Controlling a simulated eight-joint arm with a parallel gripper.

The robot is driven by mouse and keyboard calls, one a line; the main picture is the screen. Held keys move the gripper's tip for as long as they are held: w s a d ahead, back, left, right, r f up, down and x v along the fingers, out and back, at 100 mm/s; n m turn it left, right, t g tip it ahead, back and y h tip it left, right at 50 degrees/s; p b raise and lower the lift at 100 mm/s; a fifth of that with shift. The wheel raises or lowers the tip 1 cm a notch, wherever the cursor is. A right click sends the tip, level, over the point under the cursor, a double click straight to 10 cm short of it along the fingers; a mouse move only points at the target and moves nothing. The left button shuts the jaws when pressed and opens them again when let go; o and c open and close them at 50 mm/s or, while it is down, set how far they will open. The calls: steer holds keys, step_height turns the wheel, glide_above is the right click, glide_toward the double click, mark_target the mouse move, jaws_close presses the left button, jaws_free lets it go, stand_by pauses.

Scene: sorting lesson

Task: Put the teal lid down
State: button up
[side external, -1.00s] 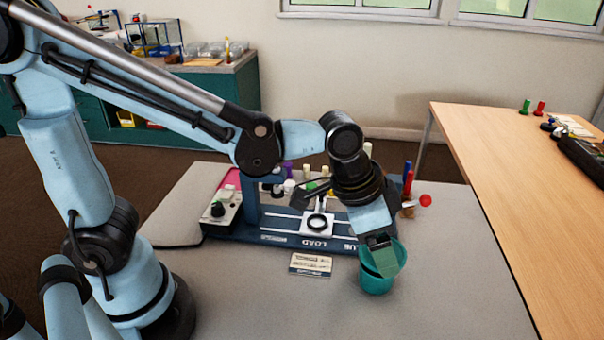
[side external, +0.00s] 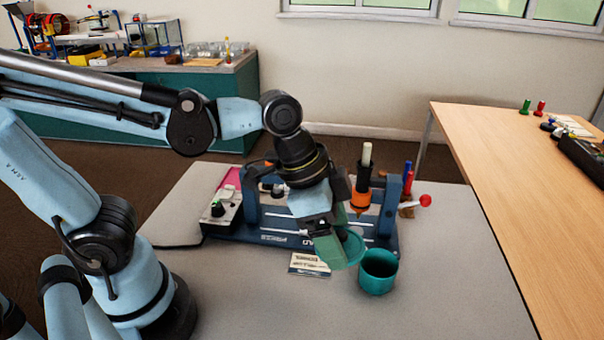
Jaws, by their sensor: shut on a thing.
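My gripper (side external: 333,243) is shut on the teal lid (side external: 353,247), a round disc held tilted above the table. The lid's lower edge is close to the table, but I cannot tell the exact gap. Part of the lid is hidden behind my fingers.
A dark blue apparatus (side external: 275,237) with a control box (side external: 222,212) stands behind the lid. A small printed card (side external: 308,264) lies under my gripper. Red and blue pegs (side external: 408,178) stand at the right. The front of the grey table (side external: 300,310) is clear.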

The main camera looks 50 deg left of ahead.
steer(key=s+a+f+m+g, duration=0.1)
steer(key=s+a+f+m, duration=0.2)
steer(key=a, duration=0.7)
steer(key=m+g+h, duration=0.1)
steer(key=m, duration=0.3)
glide_above(248, 267)
steer(key=a, duration=0.1)
steer(key=f, duration=0.2)
steer(key=shift+g, duration=0.3)
steer(key=shift+s+a+f, duration=0.1)
steer(key=shift+f, duration=1.85)
steer(key=shift+s+a+f, duration=0.1)
steer(key=shift+f, duration=1.8)
steer(key=o, duration=0.9)
steer(key=shift+r, duration=0.1)
steer(key=shift+v, duration=5.9)
steer(key=shift+a, duration=0.1)
